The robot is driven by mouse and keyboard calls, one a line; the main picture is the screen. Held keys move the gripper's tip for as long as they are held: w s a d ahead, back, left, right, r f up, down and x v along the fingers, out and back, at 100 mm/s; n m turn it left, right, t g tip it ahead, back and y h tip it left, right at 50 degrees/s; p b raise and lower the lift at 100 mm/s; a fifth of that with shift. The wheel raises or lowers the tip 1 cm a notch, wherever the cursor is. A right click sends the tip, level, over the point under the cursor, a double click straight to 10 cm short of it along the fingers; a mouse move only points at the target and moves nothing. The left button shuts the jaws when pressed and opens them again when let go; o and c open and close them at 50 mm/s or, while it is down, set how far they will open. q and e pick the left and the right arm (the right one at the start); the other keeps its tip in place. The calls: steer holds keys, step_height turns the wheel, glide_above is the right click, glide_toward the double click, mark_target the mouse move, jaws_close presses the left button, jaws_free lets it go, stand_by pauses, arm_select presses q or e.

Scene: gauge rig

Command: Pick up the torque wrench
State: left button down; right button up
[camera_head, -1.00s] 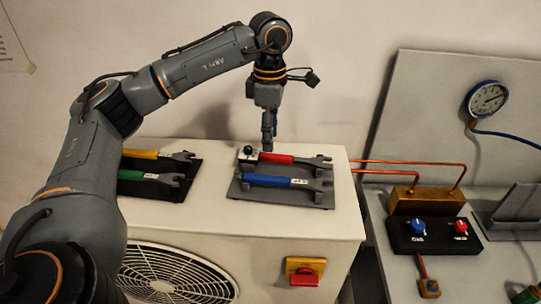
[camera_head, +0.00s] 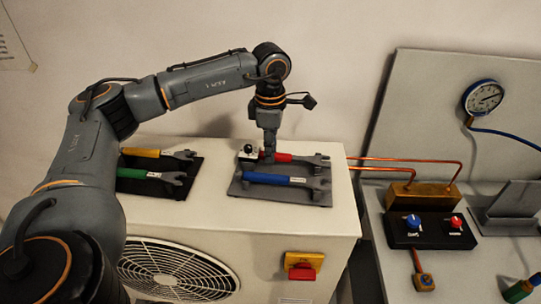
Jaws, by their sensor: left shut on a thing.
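My left gripper (camera_head: 269,156) points straight down and is shut on the handle of the red-handled wrench (camera_head: 292,158), near its left end. The wrench lies on the right grey tray (camera_head: 237,189), with its grey open jaw to the right. The blue-handled wrench (camera_head: 268,179) lies in front of it on the same tray. On the darker left tray (camera_head: 148,188) lie a yellow-handled wrench (camera_head: 142,152) and a green-handled wrench (camera_head: 140,173). None is visibly marked as the torque wrench; the labels are too small to read. My right gripper is out of view.
The trays sit on a white fan unit (camera_head: 215,218) with a red and yellow switch (camera_head: 302,266). A small black knob (camera_head: 249,149) stands left of the gripper. Copper pipes (camera_head: 400,160) run right to a brass block (camera_head: 418,196) near a gauge (camera_head: 483,97).

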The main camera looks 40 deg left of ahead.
arm_select(q)
steer(key=shift+w+r+b, duration=0.1)
steer(key=shift+r+b, duration=0.25)
steer(key=shift+b, duration=0.1)
step_height(320, 180, up, 2)
steer(key=shift+r+b, duration=0.15)
steer(key=shift+b, duration=0.8)
steer(key=s+d+r+b, duration=0.1)
steer(key=s+d+r, duration=0.1)
steer(key=s+r, duration=0.8)
steer(key=s, duration=0.4)
steer(key=c, duration=2)
jaws_free()
jaws_close()
